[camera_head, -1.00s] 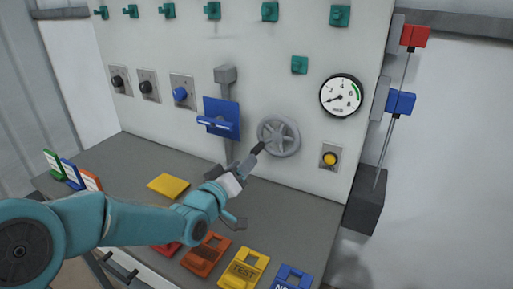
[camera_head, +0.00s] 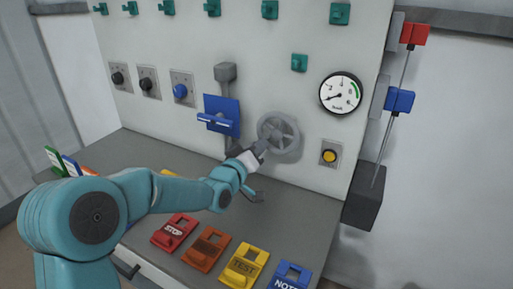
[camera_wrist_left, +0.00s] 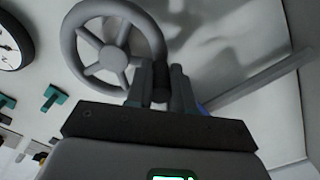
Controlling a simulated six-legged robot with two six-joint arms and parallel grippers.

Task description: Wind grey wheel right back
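The grey wheel (camera_head: 278,134) is a spoked handwheel on the front of the pale panel. It also shows in the left wrist view (camera_wrist_left: 108,68). Its dark handle (camera_wrist_left: 160,88) stands out from the rim, on the lower left of the wheel in the head view. My left gripper (camera_head: 264,146) is at this handle. In the left wrist view its two grey fingers (camera_wrist_left: 161,84) stand close on either side of the handle, with almost no gap, and look shut on it. The fingers cover the handle in the head view. My right gripper is not in view.
A blue switch plate with a lever (camera_head: 218,120) is left of the wheel. A gauge (camera_head: 340,93) and a yellow button (camera_head: 329,156) are to the right. Several coloured tags, including a yellow one (camera_head: 245,264), lie on the grey desk (camera_head: 285,215) below.

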